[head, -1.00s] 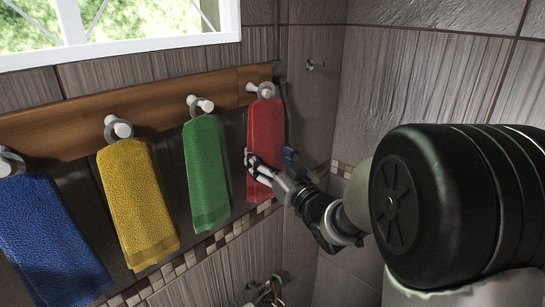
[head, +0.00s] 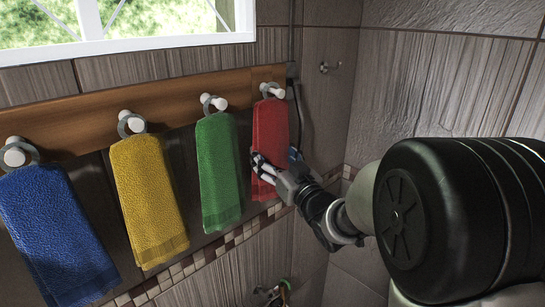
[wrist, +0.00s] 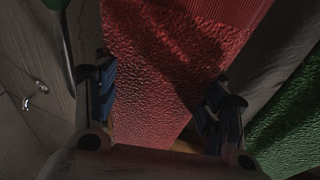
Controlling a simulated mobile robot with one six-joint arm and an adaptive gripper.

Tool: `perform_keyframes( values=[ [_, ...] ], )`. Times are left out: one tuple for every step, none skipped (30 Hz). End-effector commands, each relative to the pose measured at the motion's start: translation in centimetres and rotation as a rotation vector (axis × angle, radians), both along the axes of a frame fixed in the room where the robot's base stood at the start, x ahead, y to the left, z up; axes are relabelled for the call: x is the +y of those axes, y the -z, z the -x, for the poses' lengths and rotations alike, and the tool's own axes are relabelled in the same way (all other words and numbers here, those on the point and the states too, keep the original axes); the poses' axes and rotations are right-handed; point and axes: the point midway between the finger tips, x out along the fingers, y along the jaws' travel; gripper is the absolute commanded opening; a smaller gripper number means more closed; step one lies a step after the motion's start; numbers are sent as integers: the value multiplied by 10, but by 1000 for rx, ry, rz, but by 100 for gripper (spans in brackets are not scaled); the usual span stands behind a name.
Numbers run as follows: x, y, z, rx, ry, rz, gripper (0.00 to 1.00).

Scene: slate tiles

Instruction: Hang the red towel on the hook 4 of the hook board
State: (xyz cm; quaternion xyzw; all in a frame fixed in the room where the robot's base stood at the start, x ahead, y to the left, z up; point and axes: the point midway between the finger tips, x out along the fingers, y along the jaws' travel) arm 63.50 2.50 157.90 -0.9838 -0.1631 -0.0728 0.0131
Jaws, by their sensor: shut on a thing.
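The red towel (head: 270,137) hangs at the rightmost peg (head: 272,90) of the wooden hook board (head: 168,103), by a grey ring at its top that appears to be around the white peg. My gripper (head: 273,165) is at the towel's lower part in the head view. In the wrist view the red towel (wrist: 175,70) fills the space between my two fingers (wrist: 160,105), and the gripper is shut on it. The part of the towel behind the fingers is hidden in the head view.
Blue (head: 58,235), yellow (head: 148,200) and green (head: 219,170) towels hang from the other pegs to the left. The green one is closest to my gripper. A window (head: 150,25) is above.

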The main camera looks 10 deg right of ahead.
Motion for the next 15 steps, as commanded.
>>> perform_keyframes(
  values=[
    [0,0,0,-1,0,0,39],
    [0,0,0,-1,0,0,39],
    [0,0,0,-1,0,0,39],
    [0,0,0,-1,0,0,39],
    [0,0,0,-1,0,0,39],
    [0,0,0,-1,0,0,39],
    [0,0,0,-1,0,0,39],
    [0,0,0,-1,0,0,39],
    [0,0,0,-1,0,0,39],
    [0,0,0,-1,0,0,66],
    [0,0,0,-1,0,0,68],
    [0,0,0,-1,0,0,71],
    [0,0,0,-1,0,0,73],
    [0,0,0,0,0,0,75],
    [0,0,0,0,0,0,78]
  ],
)
